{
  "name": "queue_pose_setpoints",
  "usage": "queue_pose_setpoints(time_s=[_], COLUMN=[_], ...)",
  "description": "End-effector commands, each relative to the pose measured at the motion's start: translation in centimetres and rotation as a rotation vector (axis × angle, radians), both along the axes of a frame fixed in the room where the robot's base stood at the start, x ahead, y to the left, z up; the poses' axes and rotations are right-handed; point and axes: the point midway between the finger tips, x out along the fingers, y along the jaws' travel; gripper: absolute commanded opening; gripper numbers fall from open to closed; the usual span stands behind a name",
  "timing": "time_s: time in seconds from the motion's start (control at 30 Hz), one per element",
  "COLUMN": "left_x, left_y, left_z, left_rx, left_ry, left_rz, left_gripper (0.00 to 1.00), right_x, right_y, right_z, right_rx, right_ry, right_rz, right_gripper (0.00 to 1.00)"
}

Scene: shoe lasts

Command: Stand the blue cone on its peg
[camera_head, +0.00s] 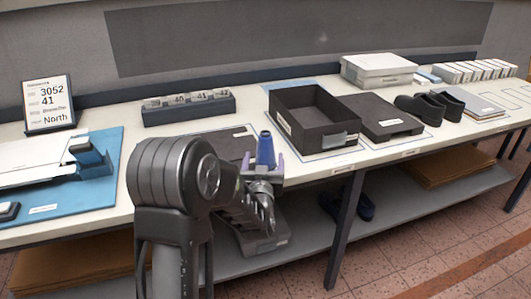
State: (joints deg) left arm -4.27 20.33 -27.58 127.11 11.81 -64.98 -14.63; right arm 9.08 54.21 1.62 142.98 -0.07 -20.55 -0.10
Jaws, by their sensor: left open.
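The blue cone (265,148) stands upright, narrow end up, near the front edge of the table, at the right end of a dark flat board (228,142). My left gripper (263,167) is at the cone, with its purple fingers spread to either side of the cone's lower part. The fingers are open. The cone's base and any peg under it are hidden by the gripper, so I cannot tell whether the cone sits on a peg. My right gripper is not in view.
A dark open bin (312,120) stands just right of the cone. A rack of numbered blocks (188,106) lies behind it to the left. A blue mat (75,195) with a device is at far left. Black shoes (430,106) and a white box (378,69) are farther right.

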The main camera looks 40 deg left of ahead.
Motion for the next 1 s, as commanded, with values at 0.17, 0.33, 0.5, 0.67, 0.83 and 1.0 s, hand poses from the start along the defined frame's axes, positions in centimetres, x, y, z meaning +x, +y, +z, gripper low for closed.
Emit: queue_pose_setpoints(time_s=[0.17, 0.33, 0.5, 0.67, 0.83, 1.0], left_x=[0.2, 2.0, 4.0, 4.5, 4.5, 4.4], left_y=[0.1, 1.2, 2.4, 2.7, 2.7, 2.7], left_z=[0.0, -0.2, -0.2, -0.3, -0.3, -0.3], left_rx=[0.000, 0.003, 0.002, 0.000, 0.000, 0.000], left_ry=[0.000, 0.002, 0.000, 0.000, 0.000, 0.000], left_rz=[0.000, 0.000, -0.001, -0.001, -0.001, -0.001], left_gripper=[0.76, 0.76, 0.76, 0.76, 0.76, 0.76], right_x=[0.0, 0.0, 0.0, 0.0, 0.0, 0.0], right_y=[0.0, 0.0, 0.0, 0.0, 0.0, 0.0], right_z=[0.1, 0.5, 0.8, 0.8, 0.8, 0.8], right_rx=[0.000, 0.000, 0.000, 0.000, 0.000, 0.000], right_ry=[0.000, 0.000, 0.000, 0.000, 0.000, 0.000], right_rz=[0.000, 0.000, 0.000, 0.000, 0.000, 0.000], right_gripper=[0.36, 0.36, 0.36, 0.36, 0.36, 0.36])
